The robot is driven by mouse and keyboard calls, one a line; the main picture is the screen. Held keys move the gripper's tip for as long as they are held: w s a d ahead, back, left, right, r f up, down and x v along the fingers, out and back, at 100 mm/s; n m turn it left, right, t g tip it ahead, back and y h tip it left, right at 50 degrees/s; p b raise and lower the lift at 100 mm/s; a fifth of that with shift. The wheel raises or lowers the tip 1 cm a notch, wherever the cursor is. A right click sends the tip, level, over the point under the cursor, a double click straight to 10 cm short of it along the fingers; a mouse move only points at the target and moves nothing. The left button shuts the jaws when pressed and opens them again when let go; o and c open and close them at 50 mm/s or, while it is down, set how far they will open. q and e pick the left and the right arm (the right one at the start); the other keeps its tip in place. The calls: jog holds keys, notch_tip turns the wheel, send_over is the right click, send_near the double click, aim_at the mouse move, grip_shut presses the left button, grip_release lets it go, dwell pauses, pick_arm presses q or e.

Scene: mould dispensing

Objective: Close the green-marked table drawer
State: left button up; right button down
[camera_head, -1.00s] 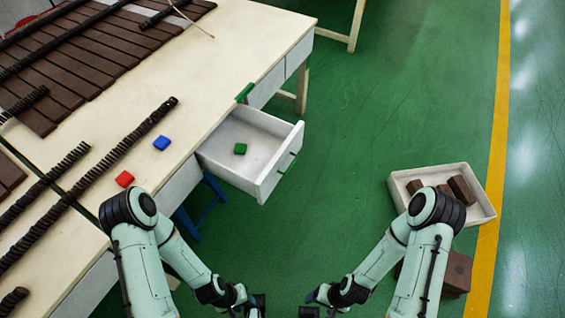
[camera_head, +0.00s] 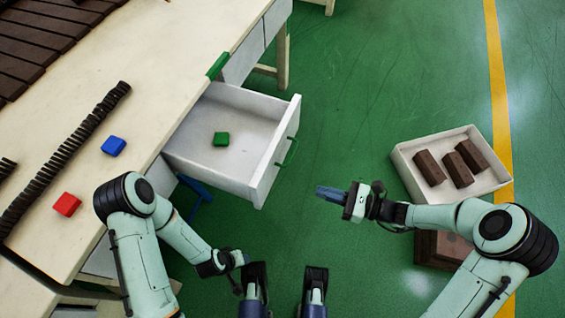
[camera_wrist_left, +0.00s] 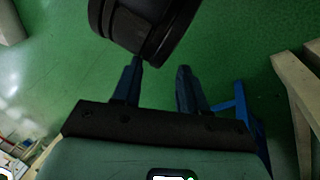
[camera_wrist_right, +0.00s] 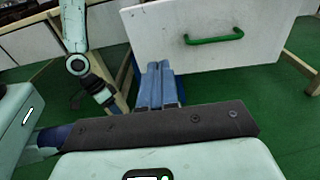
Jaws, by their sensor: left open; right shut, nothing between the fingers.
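The white table drawer (camera_head: 262,178) stands pulled out from the table, with a green handle (camera_head: 288,152) on its front. A green block (camera_head: 221,139) lies inside it, and a green marker (camera_head: 217,66) sits on the table edge above it. My right gripper (camera_head: 322,191) is shut and empty, right of the drawer front and apart from it. In the right wrist view the closed fingers (camera_wrist_right: 156,68) point toward the drawer front (camera_wrist_right: 165,35), below and left of the handle (camera_wrist_right: 214,40). My left gripper (camera_wrist_left: 160,78) is open and empty over the floor, low in the head view.
The table (camera_head: 150,60) carries a blue block (camera_head: 113,146), a red block (camera_head: 67,205) and a row of dark pieces. A white crate (camera_head: 408,160) with brown blocks stands on the floor at right.

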jog(key=w, duration=0.1)
jog(key=b, duration=0.2)
send_near(270, 167)
jog(key=a, duration=0.4)
jog(key=w+a, duration=0.1)
jog(key=shift+a+f+t+b, duration=0.15)
jog(key=shift+a+t+b, duration=0.1)
jog(key=shift+t+b, duration=0.15)
pick_arm(q)
jog(key=shift+t, duration=0.3)
jog(key=shift+w+a+f, duration=0.3)
jog(key=shift+a+f, duration=0.05)
jog(key=shift+f, duration=0.4)
jog(key=shift+w+a+f, duration=0.25)
jog(key=shift+a+f, duration=0.1)
jog(key=shift+f, duration=0.35)
jog(key=shift+w+a+f, duration=0.3)
jog(key=shift+a+f, duration=0.05)
jog(key=shift+f, duration=0.4)
pick_arm(e)
jog(key=shift+w+a, duration=0.3)
jog(key=shift+a, duration=0.3)
pick_arm(q)
jog(key=shift+r, duration=0.1)
